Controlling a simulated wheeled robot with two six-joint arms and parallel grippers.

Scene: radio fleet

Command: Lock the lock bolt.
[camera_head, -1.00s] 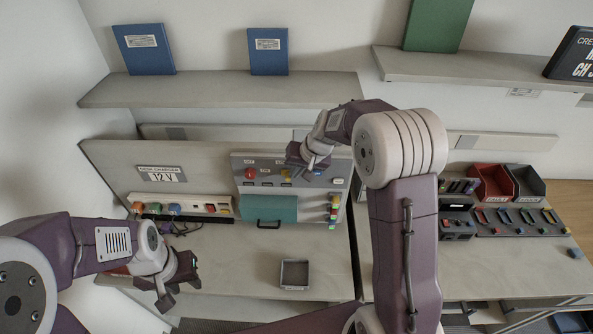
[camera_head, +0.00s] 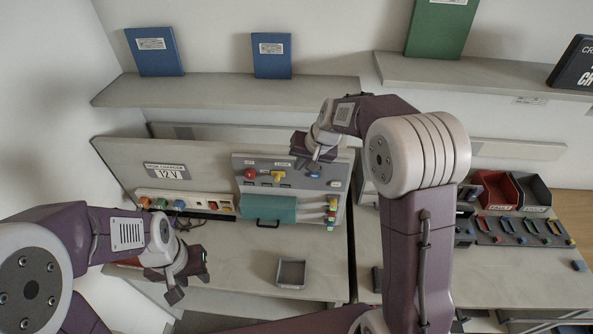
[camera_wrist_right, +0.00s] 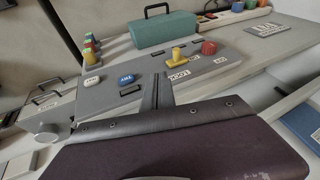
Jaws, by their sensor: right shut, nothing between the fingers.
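The yellow lock bolt (camera_head: 279,176) is on the grey panel, between a red knob (camera_head: 250,173) and a blue button (camera_head: 314,174). A LOCK label sits beside it. In the right wrist view the bolt (camera_wrist_right: 177,56) stands up from the panel behind that label. My right gripper (camera_head: 312,160) is shut and empty, up and right of the bolt in the head view and apart from it. Its narrow dark fingers (camera_wrist_right: 158,88) show in the wrist view, below and left of the bolt. My left gripper (camera_head: 190,287) is open and empty over the front left of the desk.
A charger strip (camera_head: 185,204) lies to the left. An open grey tray (camera_head: 291,273) stands on the desk. Red and grey bins (camera_head: 497,192) are at the right.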

